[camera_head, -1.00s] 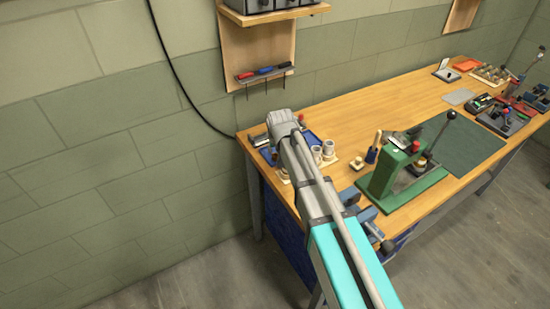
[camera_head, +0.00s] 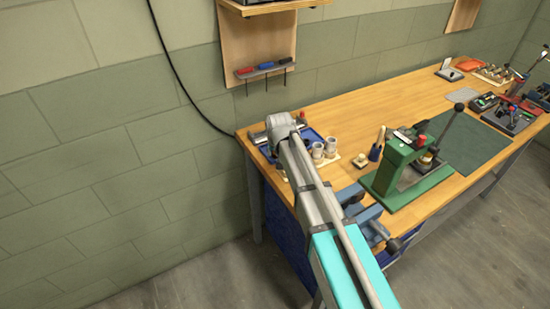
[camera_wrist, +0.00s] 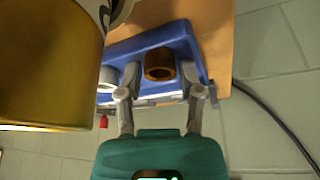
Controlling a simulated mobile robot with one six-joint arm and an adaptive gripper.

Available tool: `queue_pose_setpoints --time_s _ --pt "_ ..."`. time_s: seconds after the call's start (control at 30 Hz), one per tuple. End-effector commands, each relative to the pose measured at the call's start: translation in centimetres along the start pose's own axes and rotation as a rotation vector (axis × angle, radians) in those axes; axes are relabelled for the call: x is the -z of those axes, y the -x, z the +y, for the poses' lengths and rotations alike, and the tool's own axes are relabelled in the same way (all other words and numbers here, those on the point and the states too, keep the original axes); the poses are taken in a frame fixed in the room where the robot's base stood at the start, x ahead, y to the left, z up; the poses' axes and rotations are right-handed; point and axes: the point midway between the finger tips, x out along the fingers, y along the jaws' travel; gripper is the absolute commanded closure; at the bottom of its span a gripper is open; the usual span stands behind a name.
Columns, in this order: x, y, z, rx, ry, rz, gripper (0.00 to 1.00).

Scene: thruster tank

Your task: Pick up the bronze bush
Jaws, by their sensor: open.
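The bronze bush (camera_wrist: 160,64) is a brown, hollow ring shape standing in a blue tray (camera_wrist: 182,32) in the wrist view. My gripper (camera_wrist: 158,82) has its two grey fingers spread, one to each side of the bush as the wrist camera sees it. Nothing is held between them, and I cannot tell the height gap to the bush. A silver-grey bush (camera_wrist: 107,78) is beside the left finger. In the head view the blue tray (camera_head: 316,134) shows partly behind my arm; the bronze bush cannot be made out there.
A large gold cylinder (camera_wrist: 48,70) fills the wrist view's upper left, very near the camera. Pale cups (camera_head: 330,147) stand right of my arm. A green press (camera_head: 397,165) and blue vise (camera_head: 366,217) are farther right. The wooden bench (camera_head: 345,110) is clear behind them.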

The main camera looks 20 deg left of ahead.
Motion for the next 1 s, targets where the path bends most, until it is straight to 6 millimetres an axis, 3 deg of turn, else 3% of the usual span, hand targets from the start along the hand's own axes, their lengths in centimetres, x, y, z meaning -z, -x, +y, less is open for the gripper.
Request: queue_pose_setpoints --time_s 0.6,0.67,0.87,1.0 --pt "0.02 -0.15 0.09 0.0 -0.001 0.0 0.52" --pt "0.02 -0.15 0.1 0.0 -0.001 0.0 0.59" --pt "0.01 -0.15 0.12 -0.001 -0.001 0.0 0.97" --pt "0.01 -0.15 0.14 -0.001 -0.001 0.0 1.0"
